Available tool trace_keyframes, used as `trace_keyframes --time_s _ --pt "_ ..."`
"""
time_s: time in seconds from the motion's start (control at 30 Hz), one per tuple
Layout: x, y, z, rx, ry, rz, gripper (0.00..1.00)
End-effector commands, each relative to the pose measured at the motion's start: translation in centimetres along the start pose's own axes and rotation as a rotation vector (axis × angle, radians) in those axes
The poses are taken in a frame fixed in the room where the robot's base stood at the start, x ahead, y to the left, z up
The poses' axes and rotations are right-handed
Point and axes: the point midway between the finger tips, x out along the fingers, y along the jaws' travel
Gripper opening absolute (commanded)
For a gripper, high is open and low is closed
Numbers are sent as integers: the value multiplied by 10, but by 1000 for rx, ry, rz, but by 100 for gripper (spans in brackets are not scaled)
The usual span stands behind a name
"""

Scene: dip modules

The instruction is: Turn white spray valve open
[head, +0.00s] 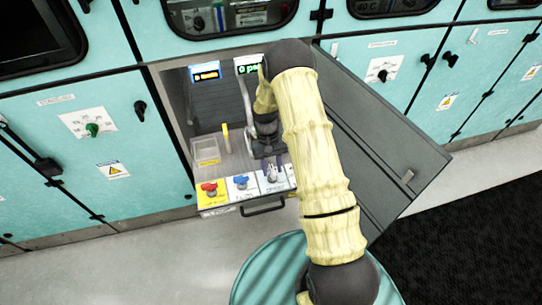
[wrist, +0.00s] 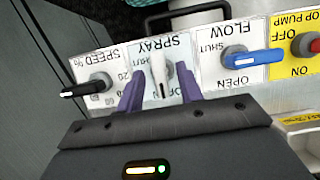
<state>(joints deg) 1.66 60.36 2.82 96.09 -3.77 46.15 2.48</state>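The white spray valve (wrist: 159,78) is on a white panel square labelled SPRAY, with partly covered SHUT and OPEN marks. The wrist view shows the panel upside down, and the white handle runs roughly up and down the picture. My gripper (wrist: 160,92) is open, with one purple finger on each side of the white handle. Gaps show between the fingers and the handle; contact cannot be told. In the head view, my gripper (head: 272,164) is over the drawer panel (head: 227,206), and the white valve (head: 271,174) shows small beneath it.
A drawer handle (head: 263,209) runs along the panel front. The open cabinet door (head: 385,150) stands right of my arm.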

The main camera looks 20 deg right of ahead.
Motion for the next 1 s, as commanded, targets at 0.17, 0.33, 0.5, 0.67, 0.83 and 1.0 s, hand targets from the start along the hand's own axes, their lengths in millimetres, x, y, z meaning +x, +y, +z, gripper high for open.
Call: trace_keyframes --time_s 0.17,0.33,0.5,0.67,0.83,1.0 --pt "-16 0 -1 0 4 0 36" --pt "-47 0 -2 0 7 0 36" --pt "-81 0 -2 0 6 0 36" --pt "-114 0 -2 -1 7 0 36" --pt "-147 0 -1 -1 7 0 36" --pt "-168 0 -1 -1 3 1 36"
